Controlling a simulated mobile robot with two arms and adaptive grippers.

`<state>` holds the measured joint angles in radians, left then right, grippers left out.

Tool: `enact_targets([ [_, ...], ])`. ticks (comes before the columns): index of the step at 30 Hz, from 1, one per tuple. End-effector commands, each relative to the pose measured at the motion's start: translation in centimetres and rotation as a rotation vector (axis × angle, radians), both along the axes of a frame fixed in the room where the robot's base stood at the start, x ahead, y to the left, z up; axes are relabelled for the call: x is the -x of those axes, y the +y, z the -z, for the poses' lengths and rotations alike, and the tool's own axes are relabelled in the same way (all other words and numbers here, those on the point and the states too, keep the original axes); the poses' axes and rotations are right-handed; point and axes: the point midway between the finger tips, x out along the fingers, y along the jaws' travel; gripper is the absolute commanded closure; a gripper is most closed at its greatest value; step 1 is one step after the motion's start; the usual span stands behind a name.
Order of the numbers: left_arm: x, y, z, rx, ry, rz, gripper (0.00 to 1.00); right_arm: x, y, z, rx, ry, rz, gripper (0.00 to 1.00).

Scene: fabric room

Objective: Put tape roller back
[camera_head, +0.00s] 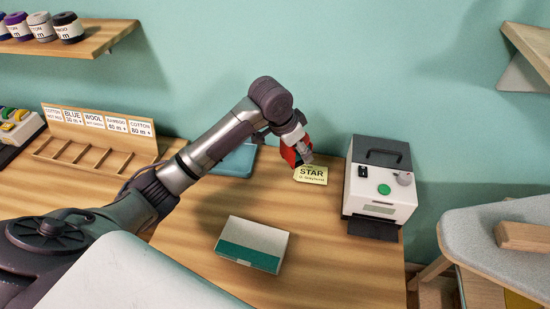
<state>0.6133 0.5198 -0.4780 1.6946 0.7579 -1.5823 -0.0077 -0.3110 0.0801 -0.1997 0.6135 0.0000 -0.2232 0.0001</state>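My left gripper (297,154) is at the end of my arm, above the back of the wooden table and beside a yellow card marked STAR (311,174). A small red item (289,156) with grey and white parts beside it is at the gripper's tip. It may be the tape roller, but it is too small to be sure. The fingers are partly hidden, so I cannot tell how they meet it. My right gripper is not in view.
A white and green box (252,244) lies mid-table. A white machine with a green button (378,183) stands right. A blue flat item (236,160) lies behind my arm. A labelled wooden rack (96,140) is left. An ironing-board-like surface (505,235) is right.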

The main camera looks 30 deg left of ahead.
Motion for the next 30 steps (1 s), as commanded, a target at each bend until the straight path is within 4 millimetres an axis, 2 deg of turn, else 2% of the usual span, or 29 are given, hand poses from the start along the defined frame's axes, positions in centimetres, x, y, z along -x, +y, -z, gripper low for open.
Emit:
enact_targets([
  [1, -0.4, 1.3, 0.6, -0.001, 0.004, -0.007, 0.72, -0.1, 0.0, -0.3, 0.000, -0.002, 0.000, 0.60],
  [6, -1.7, 4.9, 2.9, -0.001, 0.003, -0.006, 0.72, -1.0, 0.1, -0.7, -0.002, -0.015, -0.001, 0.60],
  [12, -2.6, 7.5, 4.6, 0.000, 0.000, -0.003, 0.72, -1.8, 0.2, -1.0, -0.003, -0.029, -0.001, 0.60],
  [16, -2.8, 7.9, 5.3, 0.000, 0.000, -0.001, 0.72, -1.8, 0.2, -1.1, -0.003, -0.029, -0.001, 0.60],
  [24, -2.8, 7.9, 8.7, 0.000, 0.000, -0.002, 0.72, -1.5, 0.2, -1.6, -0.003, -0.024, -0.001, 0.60],
  [30, -2.8, 7.9, 8.9, -0.001, -0.002, -0.002, 0.72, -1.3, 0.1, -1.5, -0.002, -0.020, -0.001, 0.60],
])
